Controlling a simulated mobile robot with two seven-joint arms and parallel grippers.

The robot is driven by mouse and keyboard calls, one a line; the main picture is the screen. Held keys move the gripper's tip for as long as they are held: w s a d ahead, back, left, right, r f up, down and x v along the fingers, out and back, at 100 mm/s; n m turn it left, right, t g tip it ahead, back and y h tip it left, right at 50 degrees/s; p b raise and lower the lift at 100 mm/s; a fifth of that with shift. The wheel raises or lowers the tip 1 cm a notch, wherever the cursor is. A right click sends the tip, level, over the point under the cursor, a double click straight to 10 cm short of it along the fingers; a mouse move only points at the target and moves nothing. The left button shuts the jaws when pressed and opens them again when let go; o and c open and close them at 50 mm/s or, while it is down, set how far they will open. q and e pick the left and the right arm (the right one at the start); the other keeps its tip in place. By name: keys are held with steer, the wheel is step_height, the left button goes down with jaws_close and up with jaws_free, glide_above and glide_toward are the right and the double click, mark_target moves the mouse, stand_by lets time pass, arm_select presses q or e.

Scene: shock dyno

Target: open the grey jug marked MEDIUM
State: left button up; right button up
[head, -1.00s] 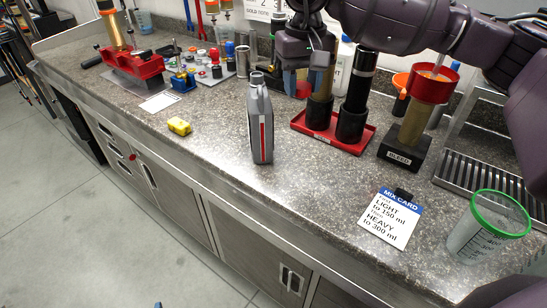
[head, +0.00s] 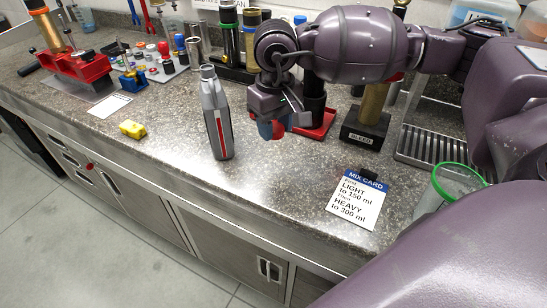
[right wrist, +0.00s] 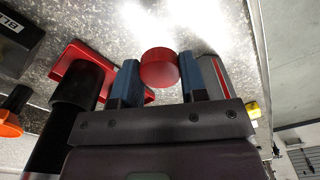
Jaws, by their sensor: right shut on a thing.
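A grey jug (head: 216,120) with a red stripe stands upright on the counter in the head view. Its neck shows bare, without a cap; I cannot read MEDIUM on it. My right gripper (head: 271,129) is to the right of the jug, apart from it, with its blue fingers pointing down. It is shut on a round red cap (right wrist: 160,68), which shows between the fingertips in the right wrist view. The jug's side also shows there (right wrist: 212,75), beyond the right-hand finger. My left gripper is not in view.
A yellow block (head: 132,129) lies left of the jug. A mix card (head: 357,199) and a green-rimmed beaker (head: 455,182) are at the right. A red tray (head: 318,128) and a BLEED stand (head: 364,135) are behind the gripper. The counter before the jug is clear.

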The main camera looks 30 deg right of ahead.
mark_target(275, 166)
step_height(275, 166, down, 10)
steer(key=shift+r, duration=0.1)
stand_by(0.4)
steer(key=o, duration=1)
